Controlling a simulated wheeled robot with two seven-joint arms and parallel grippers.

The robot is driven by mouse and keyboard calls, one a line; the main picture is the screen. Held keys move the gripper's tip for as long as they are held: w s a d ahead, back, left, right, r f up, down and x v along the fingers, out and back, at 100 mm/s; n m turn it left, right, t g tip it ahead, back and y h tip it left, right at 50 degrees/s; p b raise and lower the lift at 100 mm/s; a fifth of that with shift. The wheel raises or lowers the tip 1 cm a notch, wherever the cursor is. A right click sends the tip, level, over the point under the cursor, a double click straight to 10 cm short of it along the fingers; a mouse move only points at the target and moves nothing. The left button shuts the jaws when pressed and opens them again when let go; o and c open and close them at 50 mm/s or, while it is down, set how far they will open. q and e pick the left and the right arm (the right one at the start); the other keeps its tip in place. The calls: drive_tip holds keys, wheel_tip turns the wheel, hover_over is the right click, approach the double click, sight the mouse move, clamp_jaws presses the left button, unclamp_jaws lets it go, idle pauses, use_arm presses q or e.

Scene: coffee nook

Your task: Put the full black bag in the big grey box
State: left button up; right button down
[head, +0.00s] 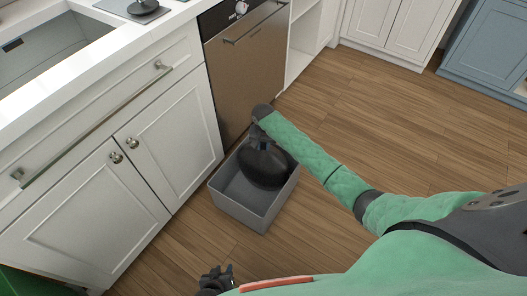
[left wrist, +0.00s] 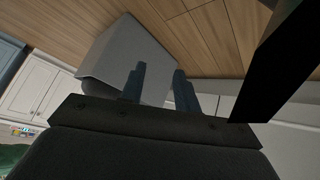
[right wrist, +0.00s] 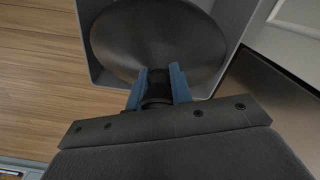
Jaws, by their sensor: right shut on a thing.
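The full black bag (head: 264,170) is round and dark. It hangs from its neck within the walls of the big grey box (head: 230,201), toward the box's right side. I cannot tell whether it touches the box bottom. My right gripper (head: 261,143) is above the box, shut on the bag's neck. In the right wrist view, the blue fingers (right wrist: 159,88) pinch the neck, with the bag's round body (right wrist: 155,40) inside the box walls (right wrist: 88,45). My left gripper (head: 216,279) is near the bottom edge, apart from the box. Its fingers (left wrist: 160,88) are spread and empty.
White cabinets (head: 165,160) with a sink (head: 50,50) stand left of the box. A brown-fronted dishwasher (head: 250,75) is behind it. The wooden floor (head: 400,120) to the right is clear. A blue cabinet (head: 490,60) stands at the far right.

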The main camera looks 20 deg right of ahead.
sight(263, 151)
wheel_tip(263, 151, down, 3)
drive_tip(key=shift+f, duration=0.3)
use_arm(q)
drive_tip(key=shift+w+r+t, duration=0.15)
drive_tip(key=shift+w+r, duration=0.15)
drive_tip(key=shift+w, duration=0.25)
drive_tip(key=shift+w+r+t, duration=0.15)
drive_tip(key=shift+w+r, duration=0.1)
drive_tip(key=shift+w, duration=0.25)
